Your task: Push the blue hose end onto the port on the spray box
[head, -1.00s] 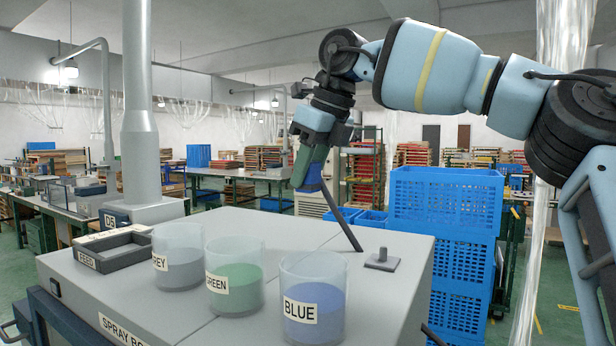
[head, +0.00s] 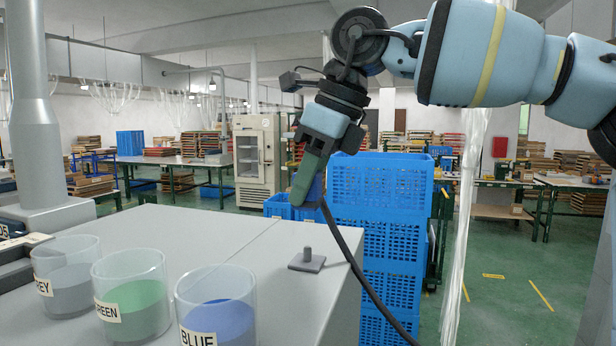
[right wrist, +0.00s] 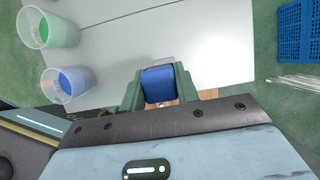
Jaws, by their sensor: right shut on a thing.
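My right gripper (head: 306,192) hangs fingers-down over the far right part of the spray box (head: 190,235). It is shut on the blue hose end (head: 317,188), partly hidden behind a green finger. In the right wrist view, the blue hose end (right wrist: 158,84) sits between both green fingers. The dark hose (head: 357,268) droops from it over the box's right edge. The port (head: 307,257) is a short grey stub on a square plate on the box top. The hose end is above and apart from it in the head view. My left gripper is not in view.
Clear cups of grey (head: 68,285), green (head: 132,305) and blue (head: 218,315) paint stand on the box's near left. A grey pipe (head: 40,120) rises at left. Stacked blue crates (head: 380,210) stand beyond the box. The box top around the port is clear.

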